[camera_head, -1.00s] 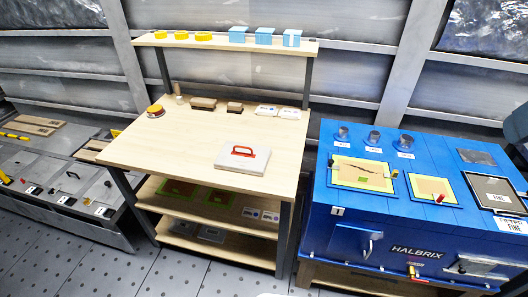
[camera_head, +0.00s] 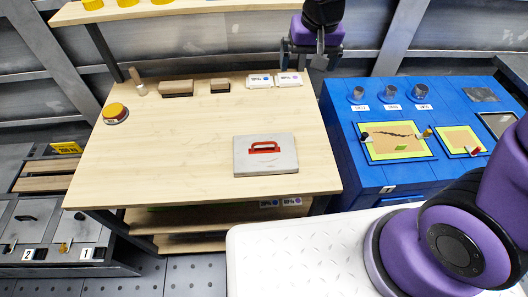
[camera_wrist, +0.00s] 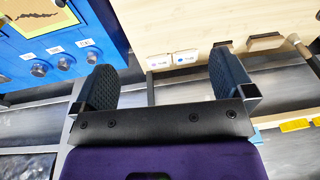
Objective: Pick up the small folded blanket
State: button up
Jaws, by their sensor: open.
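I cannot make out a folded blanket in either view now. My gripper (camera_head: 316,48) is at the top of the head view, above the back right corner of the wooden workbench. In the wrist view, my gripper (camera_wrist: 167,78) has its two dark fingers wide apart with nothing between them. Two white labelled packs (camera_head: 274,80) lie at the bench's back right, just left of my gripper in the head view. These white packs (camera_wrist: 172,60) also show beyond the fingers in the wrist view.
A grey plate with a red handle (camera_head: 265,154) lies on the workbench (camera_head: 185,150). Two brown blocks (camera_head: 176,88), a brush (camera_head: 137,82) and a yellow-topped button (camera_head: 115,113) stand along its back and left. A blue cabinet (camera_head: 372,172) stands right. The bench's middle is clear.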

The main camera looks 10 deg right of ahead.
jog(key=g, duration=0.1)
send_over(264, 146)
jog(key=s+d, duration=0.1)
notch_tip(264, 146, down, 14)
jog(key=shift+g+h, duration=0.3)
jog(key=f, duration=0.2)
jog(key=a+f, duration=0.1)
jog(key=f, duration=0.5)
jog(key=shift+s+a+f, duration=0.15)
jog(key=shift+s, duration=0.25)
jog(key=shift+f, duration=3.3)
jog(key=shift+c, duration=0.2)
jog(key=c, duration=0.9)
jog(key=shift+r, duration=0.2)
